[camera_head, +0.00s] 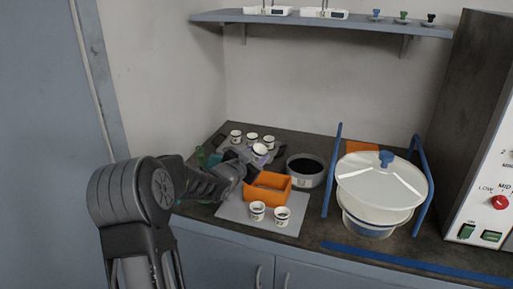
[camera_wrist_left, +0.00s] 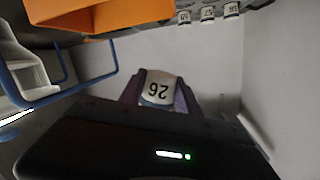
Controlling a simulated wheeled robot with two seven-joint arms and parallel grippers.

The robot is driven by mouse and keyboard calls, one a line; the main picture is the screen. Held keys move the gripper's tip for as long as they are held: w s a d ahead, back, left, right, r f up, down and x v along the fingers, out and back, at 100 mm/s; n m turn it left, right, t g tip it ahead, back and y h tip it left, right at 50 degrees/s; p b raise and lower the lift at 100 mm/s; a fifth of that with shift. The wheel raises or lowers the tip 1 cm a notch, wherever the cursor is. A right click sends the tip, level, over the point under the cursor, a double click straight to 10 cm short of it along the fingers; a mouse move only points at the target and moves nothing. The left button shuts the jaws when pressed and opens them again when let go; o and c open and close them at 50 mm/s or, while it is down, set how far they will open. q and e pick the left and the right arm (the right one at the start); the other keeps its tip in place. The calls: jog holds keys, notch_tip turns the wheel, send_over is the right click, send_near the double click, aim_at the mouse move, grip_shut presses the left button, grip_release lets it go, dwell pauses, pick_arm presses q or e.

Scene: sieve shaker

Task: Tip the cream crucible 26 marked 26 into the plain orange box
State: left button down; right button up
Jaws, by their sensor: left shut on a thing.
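The cream crucible 26 (camera_wrist_left: 157,90) is between the fingers of my left gripper (camera_wrist_left: 160,92) in the left wrist view, its number upside down there. In the head view the crucible (camera_head: 260,150) is held up behind the orange box, near its back left; my left gripper (camera_head: 247,160) is shut on it. What is inside the crucible is hidden. The plain orange box (camera_head: 270,194) stands on a light grey mat, and its wall also shows at the top of the left wrist view (camera_wrist_left: 120,14). My right gripper is not in view.
Several crucibles (camera_head: 236,136) stand on a grey rack behind. Two crucibles (camera_head: 257,211) stand on the mat (camera_head: 235,212) in front of the box. A round grey pan (camera_head: 305,178) is right of it, then a lidded white sieve (camera_head: 375,187) between blue bars (camera_head: 332,172).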

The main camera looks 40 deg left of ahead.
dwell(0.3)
pick_arm(q)
jog(key=n+p, duration=0.2)
jog(key=p, duration=0.1)
jog(key=shift+d+r+t+h, duration=0.25)
jog(key=shift+r+t+h, duration=0.05)
jog(key=shift+r, duration=0.1)
jog(key=shift+w+d+n, duration=0.1)
jog(key=shift+d+n, duration=0.05)
jog(key=shift+n, duration=0.65)
jog(key=shift+f, duration=0.15)
jog(key=shift+f, duration=0.1)
